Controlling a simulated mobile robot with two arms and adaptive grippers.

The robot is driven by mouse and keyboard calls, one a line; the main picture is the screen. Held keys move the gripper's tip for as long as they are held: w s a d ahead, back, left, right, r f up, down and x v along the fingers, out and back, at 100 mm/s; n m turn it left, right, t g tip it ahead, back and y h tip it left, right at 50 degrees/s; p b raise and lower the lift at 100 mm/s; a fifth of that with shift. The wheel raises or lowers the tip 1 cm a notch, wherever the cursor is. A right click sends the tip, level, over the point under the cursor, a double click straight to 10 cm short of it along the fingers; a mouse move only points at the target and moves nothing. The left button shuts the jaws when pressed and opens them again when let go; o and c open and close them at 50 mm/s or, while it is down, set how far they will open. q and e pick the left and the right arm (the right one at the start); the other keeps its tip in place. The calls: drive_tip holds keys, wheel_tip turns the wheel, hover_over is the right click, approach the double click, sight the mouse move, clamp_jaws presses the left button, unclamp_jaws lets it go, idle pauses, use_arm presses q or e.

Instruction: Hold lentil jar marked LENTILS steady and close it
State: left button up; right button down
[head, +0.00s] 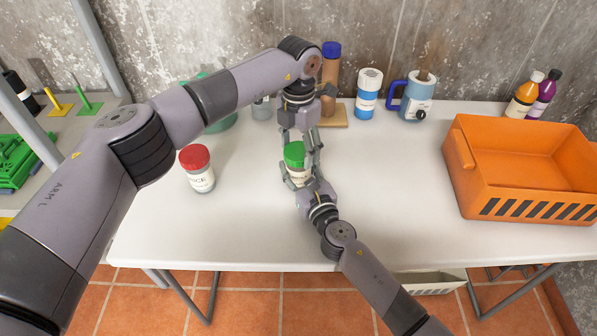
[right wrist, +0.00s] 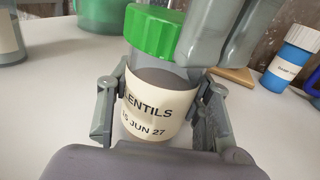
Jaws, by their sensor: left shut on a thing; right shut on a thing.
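The lentil jar (right wrist: 150,105) stands upright on the white table, and its cream label reads LENTILS with a date in the right wrist view. Its green lid (head: 294,155) sits on top of the jar; whether it is threaded tight I cannot tell. My right gripper (head: 298,178) is shut around the jar body from the front, one finger on each side. My left gripper (head: 302,143) comes from behind and above and is shut on the green lid, its fingers partly hiding the lid's right side in the right wrist view (right wrist: 222,35).
A red-lidded jar (head: 199,176) stands to the left. An orange crate (head: 520,190) stands at the right. The table front is clear.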

use_arm(q)
drive_tip(key=shift+m, duration=0.6)
drive_tip(key=o, duration=1.3)
drive_tip(key=shift+r, duration=2.3)
drive_tip(key=shift+c, duration=0.5)
wheel_tip(320, 180, up, 3)
drive_tip(key=n, duration=0.5)
drive_tip(key=shift+r, duration=0.2)
drive_tip(key=shift+f, duration=0.1)
